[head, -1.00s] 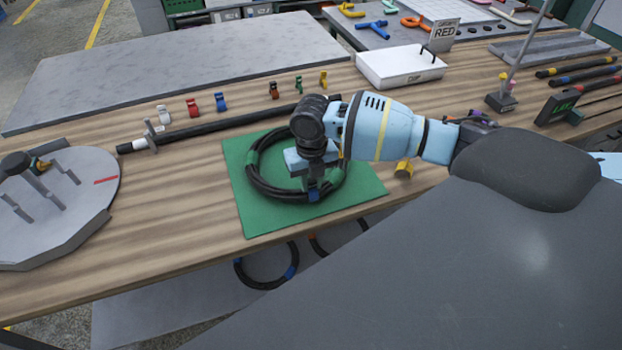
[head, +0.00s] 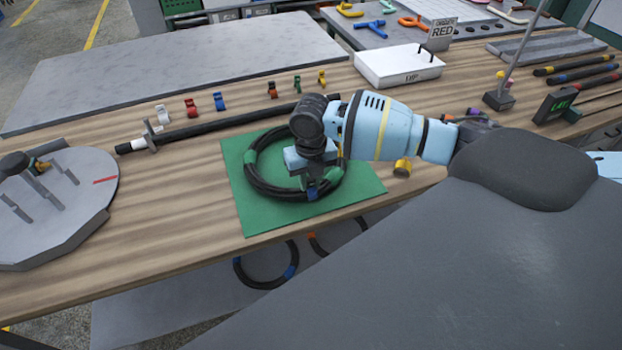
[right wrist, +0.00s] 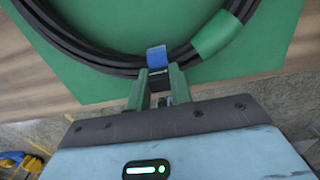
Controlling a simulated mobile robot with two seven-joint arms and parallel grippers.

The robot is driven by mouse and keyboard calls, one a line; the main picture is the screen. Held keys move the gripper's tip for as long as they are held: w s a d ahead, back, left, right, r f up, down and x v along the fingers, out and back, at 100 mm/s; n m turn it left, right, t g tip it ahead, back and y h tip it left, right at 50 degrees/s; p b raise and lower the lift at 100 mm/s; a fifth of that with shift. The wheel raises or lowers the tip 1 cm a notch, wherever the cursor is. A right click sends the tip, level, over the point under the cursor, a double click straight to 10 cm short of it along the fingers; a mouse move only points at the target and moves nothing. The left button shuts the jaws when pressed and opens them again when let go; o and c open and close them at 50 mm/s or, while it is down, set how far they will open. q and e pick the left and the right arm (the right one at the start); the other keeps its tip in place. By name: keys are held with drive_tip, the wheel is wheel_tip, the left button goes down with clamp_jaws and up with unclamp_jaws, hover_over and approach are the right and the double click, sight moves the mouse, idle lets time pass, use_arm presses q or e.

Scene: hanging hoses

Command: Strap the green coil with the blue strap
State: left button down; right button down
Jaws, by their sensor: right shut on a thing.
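The green coil (head: 262,186) is a ring of black hose with green bands, lying flat on a green mat (head: 358,188). It also shows in the right wrist view (right wrist: 95,56), with a green band (right wrist: 214,36) right of my gripper. The blue strap (head: 312,194) is at the coil's near edge. In the right wrist view the blue strap (right wrist: 157,57) stands against the hose between my fingertips; whether it wraps fully around is hidden. My right gripper (head: 311,184) points down and is shut on the strap, also in the right wrist view (right wrist: 158,76). My left gripper is out of view.
A blue clip (head: 219,101), red clips (head: 191,108) and other coloured clips stand behind the mat, along a black rod (head: 215,125). A white DIP tray (head: 400,72) stands behind. A grey round plate (head: 80,200) is at left.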

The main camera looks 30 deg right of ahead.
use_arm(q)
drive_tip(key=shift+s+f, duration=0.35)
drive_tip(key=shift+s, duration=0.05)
use_arm(e)
drive_tip(key=shift+s+a+f, duration=0.1)
drive_tip(key=shift+s+f, duration=0.15)
drive_tip(key=shift+f, duration=0.4)
drive_tip(key=shift+s+f, duration=0.25)
drive_tip(key=shift+f, duration=0.35)
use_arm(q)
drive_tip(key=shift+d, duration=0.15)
use_arm(e)
drive_tip(key=c, duration=1.3)
unclamp_jaws()
drive_tip(key=shift+f, duration=0.1)
drive_tip(key=shift+o, duration=0.7)
drive_tip(key=r, duration=0.2)
drive_tip(key=w+r, duration=0.1)
drive_tip(key=r, duration=0.2)
drive_tip(key=shift+w+r, duration=0.1)
drive_tip(key=shift+r, duration=0.05)
drive_tip(key=r, duration=0.4)
drive_tip(key=shift+s+r, duration=0.1)
drive_tip(key=shift+s, duration=0.2)
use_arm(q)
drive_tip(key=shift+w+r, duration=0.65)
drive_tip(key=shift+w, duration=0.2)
use_arm(e)
drive_tip(key=shift+w+r, duration=0.1)
drive_tip(key=shift+r, duration=0.35)
